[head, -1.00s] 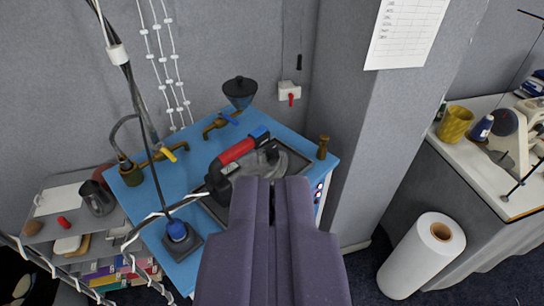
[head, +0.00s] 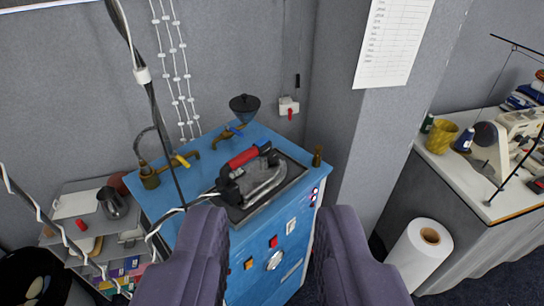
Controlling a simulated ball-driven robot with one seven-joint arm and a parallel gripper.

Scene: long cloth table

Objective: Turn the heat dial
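A blue cabinet (head: 245,285) stands between my gripper's fingers and beyond them. On its front face is a round pale dial-like part (head: 273,260), but I cannot tell for sure that it is the heat dial. My gripper (head: 271,213) is open and empty, with its two purple fingers wide apart. The round part shows in the gap between them, and the fingers do not appear to touch it. An iron (head: 262,182) with a red handle lies in the dark tray (head: 298,172) on the cabinet top.
A red button (head: 273,241), an orange switch (head: 248,264) and a white switch (head: 290,226) surround the round part. Brass taps (head: 150,176) and a dark funnel (head: 244,106) stand behind. A white roll (head: 418,256) and a sewing table (head: 462,182) are right; a shelf (head: 75,205) is left.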

